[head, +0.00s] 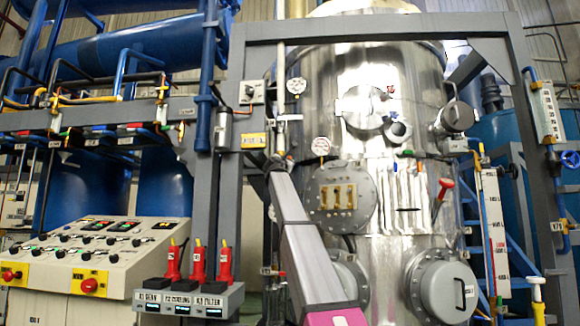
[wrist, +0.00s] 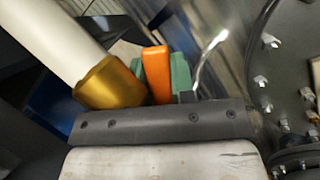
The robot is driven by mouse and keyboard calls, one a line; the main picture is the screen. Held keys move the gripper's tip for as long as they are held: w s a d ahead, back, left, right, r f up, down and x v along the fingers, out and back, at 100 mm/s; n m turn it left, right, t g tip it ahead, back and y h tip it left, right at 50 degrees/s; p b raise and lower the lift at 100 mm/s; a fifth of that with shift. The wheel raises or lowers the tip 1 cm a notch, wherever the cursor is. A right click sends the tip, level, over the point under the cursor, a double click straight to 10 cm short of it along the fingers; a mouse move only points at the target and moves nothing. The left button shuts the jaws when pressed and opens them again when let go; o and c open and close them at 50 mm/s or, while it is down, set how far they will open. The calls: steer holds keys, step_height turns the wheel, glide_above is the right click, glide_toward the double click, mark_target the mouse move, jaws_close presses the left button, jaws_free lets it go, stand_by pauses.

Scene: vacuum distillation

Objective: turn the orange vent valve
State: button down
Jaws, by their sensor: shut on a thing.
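The orange vent valve handle (wrist: 156,74) stands upright in the middle of the wrist view, between the green finger pads of my gripper (wrist: 160,66). The gripper is shut on the handle. A brass-coloured fitting (wrist: 104,84) on the end of a white pipe (wrist: 50,38) lies just left of the handle. In the head view my arm reaches up to the left side of the steel vessel (head: 385,75). The orange handle cannot be made out clearly there, and the lower part of the valve is hidden.
A dark round flange with several bolts (wrist: 262,80) is close on the right in the wrist view. A control panel (head: 90,250) stands at lower left.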

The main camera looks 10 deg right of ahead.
steer(key=shift+w+a+r+n+t+y, duration=0.1)
steer(key=shift+a+n+t+y, duration=0.25)
steer(key=shift+n, duration=0.7)
steer(key=shift+w+a+r+n+t+y, duration=0.15)
steer(key=shift+a+n+y, duration=0.35)
steer(key=shift+n, duration=0.5)
steer(key=shift+w+a+r+n+t+y, duration=0.1)
steer(key=shift+a+n+t+y, duration=0.3)
steer(key=shift+n, duration=0.65)
steer(key=shift+y, duration=0.25)
steer(key=c, duration=1)
jaws_free()
steer(key=shift+o, duration=0.2)
steer(key=v, duration=1.1)
steer(key=shift+r, duration=0.1)
